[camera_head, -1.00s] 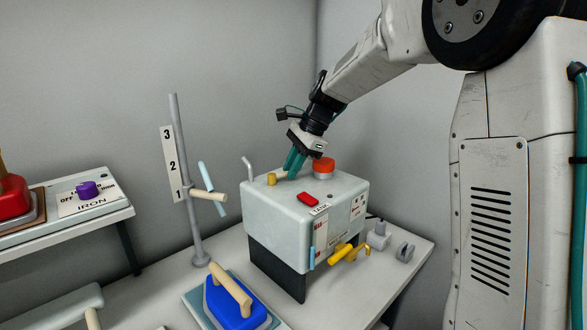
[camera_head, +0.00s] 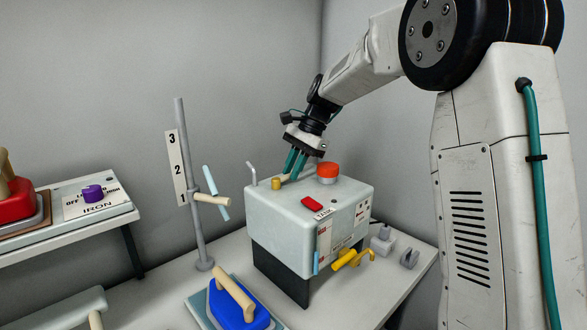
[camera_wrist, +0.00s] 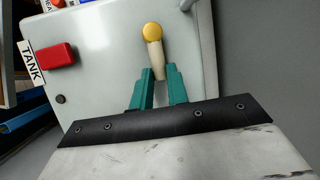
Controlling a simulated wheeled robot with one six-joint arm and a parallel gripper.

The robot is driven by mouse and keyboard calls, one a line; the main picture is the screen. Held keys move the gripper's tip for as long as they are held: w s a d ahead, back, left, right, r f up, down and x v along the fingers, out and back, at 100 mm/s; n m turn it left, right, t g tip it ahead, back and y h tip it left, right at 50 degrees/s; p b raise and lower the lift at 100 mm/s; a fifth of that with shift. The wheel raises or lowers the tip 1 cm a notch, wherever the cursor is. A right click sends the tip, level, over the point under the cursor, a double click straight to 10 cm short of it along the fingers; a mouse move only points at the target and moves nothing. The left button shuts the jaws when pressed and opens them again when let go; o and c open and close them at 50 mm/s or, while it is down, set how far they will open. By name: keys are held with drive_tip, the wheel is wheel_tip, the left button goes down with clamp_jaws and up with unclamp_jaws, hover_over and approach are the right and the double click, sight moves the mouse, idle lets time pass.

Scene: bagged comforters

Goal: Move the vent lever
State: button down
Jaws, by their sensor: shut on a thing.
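A cream lever with a round yellow end, which I take for the vent lever, is on top of a pale box-shaped machine (camera_head: 275,207). Its yellow end (camera_head: 276,183) shows in the head view. In the wrist view the lever's cream bar (camera_wrist: 155,58) runs from the yellow end down between my fingers. My gripper (camera_head: 290,171) reaches down from above, its teal fingers shut on the cream bar. The fingers also show in the wrist view (camera_wrist: 158,88). Part of the bar is hidden between them.
An orange-red button (camera_head: 327,170) stands right beside my gripper. A red switch (camera_head: 312,203) marked TANK is nearer the front. A grey pole (camera_head: 189,180) with a number plate stands to the left, and a blue iron (camera_head: 238,304) sits in front.

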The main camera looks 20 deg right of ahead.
drive_tip(key=c, duration=1.4)
unclamp_jaws()
drive_tip(key=shift+o, duration=0.2)
drive_tip(key=v, duration=0.8)
